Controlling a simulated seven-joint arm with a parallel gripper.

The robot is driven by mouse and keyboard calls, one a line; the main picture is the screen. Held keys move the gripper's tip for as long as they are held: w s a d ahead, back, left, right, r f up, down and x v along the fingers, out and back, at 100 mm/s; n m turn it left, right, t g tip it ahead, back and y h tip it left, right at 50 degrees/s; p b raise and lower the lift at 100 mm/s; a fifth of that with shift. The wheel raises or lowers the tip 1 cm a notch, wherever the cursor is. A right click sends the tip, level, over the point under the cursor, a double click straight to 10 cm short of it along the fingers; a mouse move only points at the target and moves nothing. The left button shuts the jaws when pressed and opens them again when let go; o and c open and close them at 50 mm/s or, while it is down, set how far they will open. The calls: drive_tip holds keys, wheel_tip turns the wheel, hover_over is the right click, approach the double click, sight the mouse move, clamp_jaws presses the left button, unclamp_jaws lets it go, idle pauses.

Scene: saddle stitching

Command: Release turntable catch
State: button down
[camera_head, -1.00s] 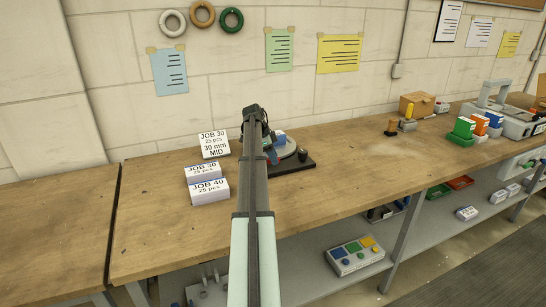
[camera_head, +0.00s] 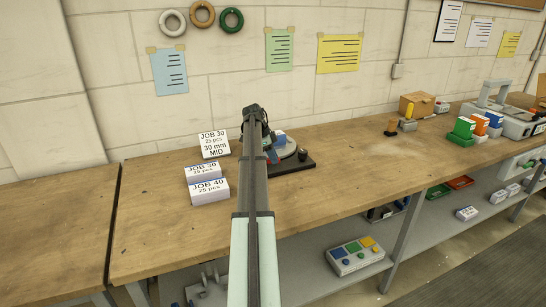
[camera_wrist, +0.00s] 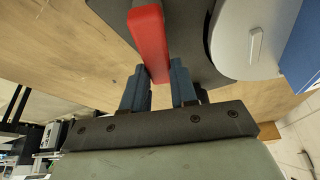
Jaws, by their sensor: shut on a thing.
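A red lever-like handle (camera_wrist: 150,35), seemingly the turntable catch, stands between the blue fingers of my gripper (camera_wrist: 160,70) in the wrist view. My gripper is shut on this red handle. The turntable's pale round disc (camera_wrist: 250,35) and dark base show close by, with a blue block (camera_wrist: 304,52) at the right edge. In the head view my arm hides most of the gripper and the red handle. The turntable's dark base (camera_head: 297,164) sticks out right of my arm, with a black knob on it.
White job cards and boxes (camera_head: 208,190) stand on the wooden bench (camera_head: 160,235) left of my arm. The wall is behind.

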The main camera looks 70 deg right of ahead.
drive_tip(key=m, duration=0.1)
drive_tip(key=a+m+y, duration=0.1)
drive_tip(key=m, duration=0.1)
drive_tip(key=m+y, duration=0.1)
drive_tip(key=m, duration=0.1)
drive_tip(key=shift+s+a, duration=0.2)
drive_tip(key=shift+a, duration=0.2)
drive_tip(key=shift+w+a+m+y, duration=0.1)
drive_tip(key=shift+a+m+y, duration=0.35)
drive_tip(key=shift+m, duration=0.7)
drive_tip(key=shift+w+a+m+y, duration=0.1)
drive_tip(key=shift+a+m+y, duration=0.35)
drive_tip(key=shift+m, duration=0.7)
drive_tip(key=c, duration=0.9)
unclamp_jaws()
